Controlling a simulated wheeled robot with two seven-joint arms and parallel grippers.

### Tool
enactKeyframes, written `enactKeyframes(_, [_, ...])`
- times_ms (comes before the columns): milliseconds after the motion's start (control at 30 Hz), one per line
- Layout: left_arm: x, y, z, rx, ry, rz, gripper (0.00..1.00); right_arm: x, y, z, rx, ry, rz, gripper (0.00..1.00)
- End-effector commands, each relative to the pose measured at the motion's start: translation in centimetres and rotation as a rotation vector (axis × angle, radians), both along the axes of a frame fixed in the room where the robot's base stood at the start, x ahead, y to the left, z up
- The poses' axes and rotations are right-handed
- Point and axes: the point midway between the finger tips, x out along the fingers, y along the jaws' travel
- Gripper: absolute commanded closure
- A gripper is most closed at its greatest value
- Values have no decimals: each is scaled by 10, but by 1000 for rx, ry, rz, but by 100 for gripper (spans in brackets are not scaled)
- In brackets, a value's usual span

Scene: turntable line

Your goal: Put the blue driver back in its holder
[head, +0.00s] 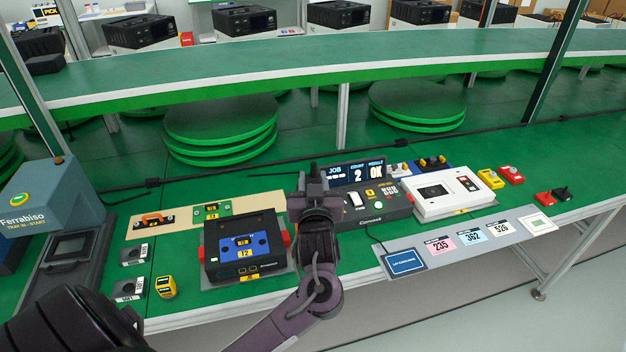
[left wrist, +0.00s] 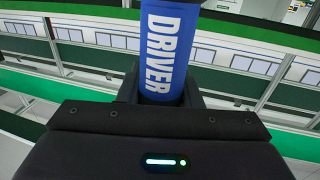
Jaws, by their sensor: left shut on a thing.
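My left gripper (head: 315,182) is above the workbench in the head view, between the black fixture box and the console, its fingers level with the console's left end. The left wrist view shows the blue driver (left wrist: 162,50), with white "DRIVER" lettering, held between the dark fingers. In the head view the driver is hidden by the gripper and wrist. Two grey blocks with dark openings and white labels, an upper one (head: 133,250) and a lower one (head: 129,284), stand at the bench's left; I cannot tell for sure whether either is the driver's holder. My right gripper is not in view.
The black box (head: 225,267) with a blue top plate is left of my gripper. A yellow device (head: 166,288) stands beside the lower grey block. The console (head: 372,214) and a white unit (head: 450,196) are to the right. A grey-blue machine (head: 48,215) stands far left.

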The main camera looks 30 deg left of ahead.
Motion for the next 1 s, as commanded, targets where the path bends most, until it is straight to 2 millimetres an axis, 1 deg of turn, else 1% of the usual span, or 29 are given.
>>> enactKeyframes(200, [0, 0, 0, 0, -3, 0, 100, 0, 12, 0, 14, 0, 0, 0])
enactKeyframes(333, [0, 0, 0, 0, -3, 0, 100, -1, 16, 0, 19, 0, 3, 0])
enactKeyframes(567, [0, 0, -5, 0, -3, 0, 100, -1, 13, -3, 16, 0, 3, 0])
enactKeyframes(1000, [0, 0, -26, 0, -3, 1, 100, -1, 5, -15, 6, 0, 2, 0])
